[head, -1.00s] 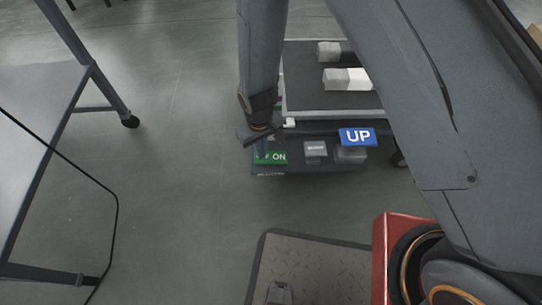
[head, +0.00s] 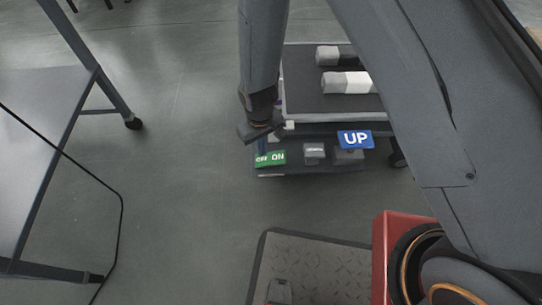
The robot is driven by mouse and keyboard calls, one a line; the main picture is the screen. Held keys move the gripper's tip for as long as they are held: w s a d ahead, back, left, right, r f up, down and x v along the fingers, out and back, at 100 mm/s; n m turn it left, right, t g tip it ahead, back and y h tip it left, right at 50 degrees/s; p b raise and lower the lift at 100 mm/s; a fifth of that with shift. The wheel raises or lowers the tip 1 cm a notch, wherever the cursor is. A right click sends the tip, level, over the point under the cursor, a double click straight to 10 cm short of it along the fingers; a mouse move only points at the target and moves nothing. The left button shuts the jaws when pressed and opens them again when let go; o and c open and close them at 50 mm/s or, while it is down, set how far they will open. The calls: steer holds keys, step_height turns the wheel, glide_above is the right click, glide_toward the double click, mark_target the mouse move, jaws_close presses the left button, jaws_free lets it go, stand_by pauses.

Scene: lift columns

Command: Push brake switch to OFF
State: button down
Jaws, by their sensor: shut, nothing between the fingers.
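The lift column unit stands on the floor right of centre, with a low dark control panel (head: 297,168) at its near side. On the panel's left is a green label (head: 270,158) reading OFF ON, its first letters partly hard to read. My gripper (head: 260,148) is shut and empty, pointing down at the label's upper left edge. It hides the brake switch, so I cannot tell the switch's position or whether I touch it. A small grey labelled block (head: 314,150) and a blue UP sign (head: 355,139) sit further right.
A grey table (head: 40,130) with a caster stands at left, with a black cable (head: 119,215). Open floor lies between. A metal plate (head: 310,265) is in front.

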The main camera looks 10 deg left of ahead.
mark_target(262, 159)
step_height(262, 159, up, 4)
steer(key=p, duration=0.3)
stand_by(0.6)
